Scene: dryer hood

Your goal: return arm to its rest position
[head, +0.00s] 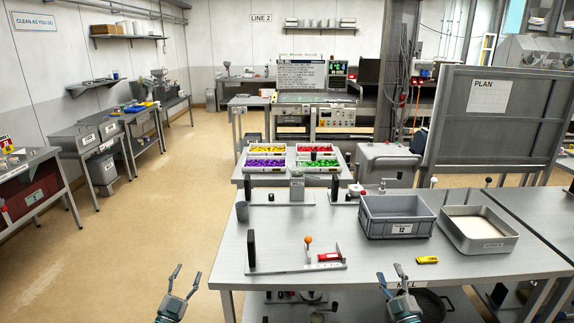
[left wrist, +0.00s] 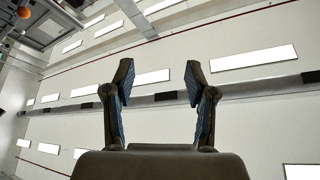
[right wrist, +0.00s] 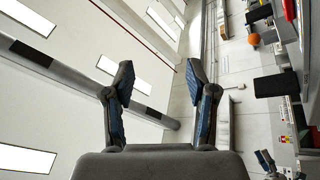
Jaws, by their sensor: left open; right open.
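My left gripper (head: 184,282) is at the bottom of the head view, left of the steel table and over the tan floor. Its two fingers stand apart with nothing between them. It also shows open and empty in the left wrist view (left wrist: 162,85), pointing up at the wall and ceiling lights. My right gripper (head: 391,276) is at the table's front edge in the head view. Its fingers are apart and empty. The right wrist view shows it open too (right wrist: 160,85).
The steel table (head: 290,225) holds a grey crate (head: 390,230), a metal tray (head: 500,242), a yellow object (head: 427,260) and a fixture with an orange ball (head: 308,240). Coloured bins (head: 265,163) stand behind. A dark round pan (head: 432,305) is below. Floor at left is clear.

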